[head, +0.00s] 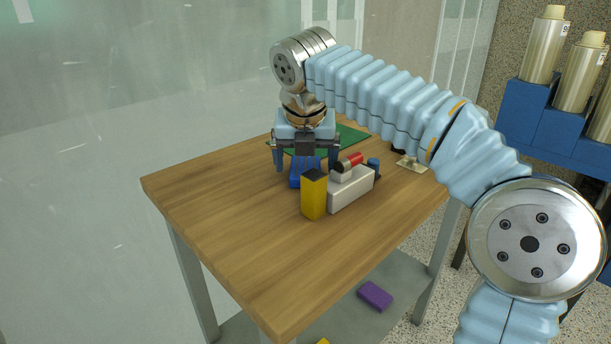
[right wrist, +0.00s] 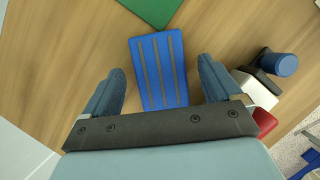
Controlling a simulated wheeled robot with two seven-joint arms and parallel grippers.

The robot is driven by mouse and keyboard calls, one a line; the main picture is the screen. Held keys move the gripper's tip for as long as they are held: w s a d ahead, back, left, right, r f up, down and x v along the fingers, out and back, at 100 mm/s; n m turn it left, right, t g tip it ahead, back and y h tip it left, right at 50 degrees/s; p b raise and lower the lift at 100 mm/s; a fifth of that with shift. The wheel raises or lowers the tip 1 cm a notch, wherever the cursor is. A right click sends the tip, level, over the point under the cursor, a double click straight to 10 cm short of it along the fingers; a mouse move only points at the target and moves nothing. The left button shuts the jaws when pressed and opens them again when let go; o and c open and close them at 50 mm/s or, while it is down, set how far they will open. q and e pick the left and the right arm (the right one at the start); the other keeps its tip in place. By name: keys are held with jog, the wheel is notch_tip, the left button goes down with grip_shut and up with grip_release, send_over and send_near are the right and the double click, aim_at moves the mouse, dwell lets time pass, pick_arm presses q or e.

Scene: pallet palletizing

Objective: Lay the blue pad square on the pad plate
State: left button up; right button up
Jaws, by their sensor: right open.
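The blue pad (head: 304,179) lies flat on the wooden table under my right gripper (head: 306,166). In the right wrist view the pad (right wrist: 153,72) shows lengthwise grey stripes and is turned slightly against the gripper. The open fingers of my right gripper (right wrist: 162,80) stand one on each side of it, with gaps, not touching it. A flat green plate (head: 350,137), which looks like the pad plate, lies behind the pad, partly hidden by my arm. My left gripper is not in view.
The table's left and front are clear. A purple block (head: 375,295) lies below the tabletop.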

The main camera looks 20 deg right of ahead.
jog(key=shift+w+f, duration=0.1)
jog(key=shift+f, duration=0.15)
jog(key=shift+d+f, duration=0.1)
jog(key=c, duration=1.2)
jog(key=shift+c, duration=0.2)
notch_tip(320, 180, up, 3)
jog(key=shift+r+p, duration=0.15)
jog(key=shift+p, duration=0.55)
jog(key=s+a+r+p, duration=0.1)
jog(key=s+a+r, duration=0.3)
jog(key=s+r, duration=0.6)
jog(key=s, duration=0.3)
jog(key=shift+s, duration=0.2)
jog(key=shift+a, duration=0.1)
